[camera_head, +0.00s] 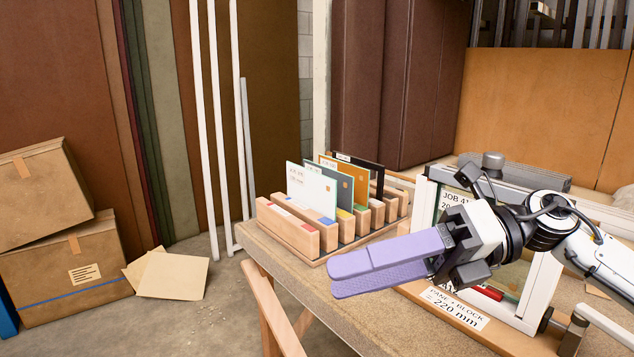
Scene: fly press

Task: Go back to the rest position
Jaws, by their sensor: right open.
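My right gripper (334,278) reaches in from the right with two long lilac fingers. It is open, with a narrow gap between the fingers and nothing visible between them. It hangs over the front part of the workbench (290,258), in front of a white-framed fixture (541,290), and covers part of it. My left gripper is not in view.
A wooden rack (288,233) with several upright cards stands on the bench behind the fingertips. A wooden board with a "220 mm" label (456,308) lies under the fixture. Cardboard boxes (62,275) stand on the floor at left.

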